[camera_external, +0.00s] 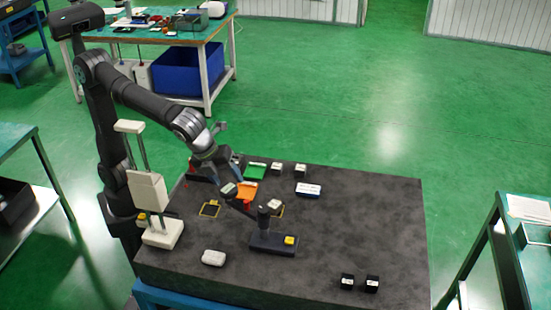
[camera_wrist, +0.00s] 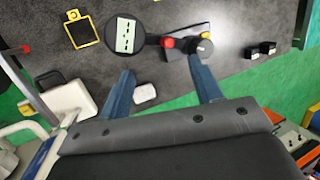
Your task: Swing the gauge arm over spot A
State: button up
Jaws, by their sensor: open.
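The gauge arm stands on a dark base (camera_external: 273,243) with a yellow tag and an upright post (camera_external: 263,213). Its dark arm reaches up and left from the post to a round head with a pale green-white label (camera_external: 228,188). The wrist view shows the round head (camera_wrist: 146,48), a red knob (camera_wrist: 168,42) and the post (camera_wrist: 204,47). A yellow-framed square (camera_external: 210,209) lies left of the head, also in the wrist view (camera_wrist: 81,33); I cannot read which spot it is. My gripper (camera_external: 225,174) is open and empty above the head, its blue fingers (camera_wrist: 163,85) apart.
A cream stand (camera_external: 148,192) rises at the slab's left edge. A white rounded block (camera_external: 214,257) lies in front. An orange card (camera_external: 246,191), a green card (camera_external: 256,171) and small blocks lie behind. Two dark blocks (camera_external: 347,282) sit front right. The slab's right side (camera_external: 380,220) is clear.

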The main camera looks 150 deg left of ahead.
jog(key=shift+w+a+r, duration=0.1)
jog(key=shift+a+r, duration=0.05)
jog(key=c, duration=0.3)
notch_tip(320, 180, up, 7)
jog(key=n+g+h, duration=0.1)
jog(key=n+h, duration=0.3)
send_over(246, 201)
jog(key=shift+c, duration=0.2)
notch_tip(246, 201, down, 18)
jog(key=shift+a+r, duration=0.1)
jog(key=shift+r, duration=0.15)
grip_shut()
